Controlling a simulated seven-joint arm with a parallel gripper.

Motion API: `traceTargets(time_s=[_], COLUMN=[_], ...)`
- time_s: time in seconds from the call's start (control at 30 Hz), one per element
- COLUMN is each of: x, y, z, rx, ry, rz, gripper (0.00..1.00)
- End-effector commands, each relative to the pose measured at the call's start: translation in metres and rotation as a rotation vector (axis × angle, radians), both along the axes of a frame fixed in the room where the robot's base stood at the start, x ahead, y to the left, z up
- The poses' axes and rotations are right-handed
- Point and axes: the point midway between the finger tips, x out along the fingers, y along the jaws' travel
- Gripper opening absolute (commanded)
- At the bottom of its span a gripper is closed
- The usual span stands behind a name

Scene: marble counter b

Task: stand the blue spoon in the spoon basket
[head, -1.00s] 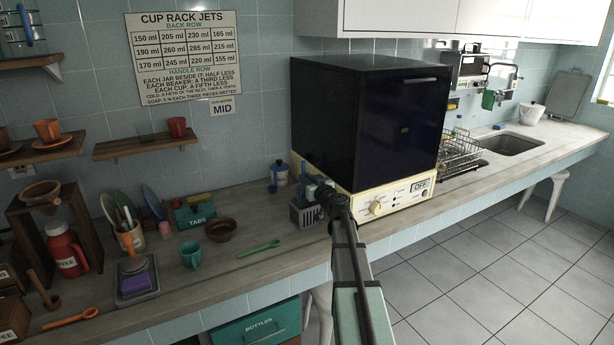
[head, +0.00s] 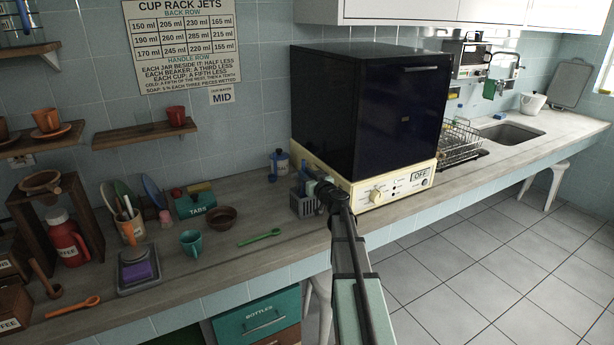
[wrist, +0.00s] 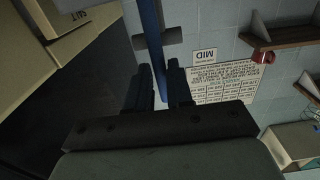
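The blue spoon (wrist: 150,20) shows in the wrist view as a straight blue handle running between my fingers. My gripper (wrist: 159,70) is closed on it, with a finger on each side. The spoon's far end is out of that view. The grey spoon basket (head: 302,206) stands on the counter in front of the machine's left corner. In the head view my gripper (head: 312,186) is at the basket's upper right and partly covers it. A small blue piece shows above the basket there. I cannot tell whether the spoon is inside the basket or above it.
The large dark machine (head: 365,115) with a cream base stands close right of the basket. A blue-and-white container (head: 280,162) stands behind it. A green spoon (head: 260,237), a brown bowl (head: 222,217) and a teal cup (head: 191,242) lie to the left. The counter's front edge is near.

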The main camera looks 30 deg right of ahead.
Motion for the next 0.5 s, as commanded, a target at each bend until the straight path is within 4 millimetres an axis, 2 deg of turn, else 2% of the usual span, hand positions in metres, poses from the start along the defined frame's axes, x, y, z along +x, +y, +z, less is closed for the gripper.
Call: traceTargets(time_s=[0.03, 0.23, 0.5], x=[0.0, 0.0, -0.0012], y=[0.0, 0.0, 0.0001], z=[0.0001, 0.0001, 0.0001], rx=[0.0, 0.0, 0.0], ry=[0.0, 0.0, 0.0], rz=[0.0, 0.0, 0.0], gripper=[0.26, 0.45, 0.45])
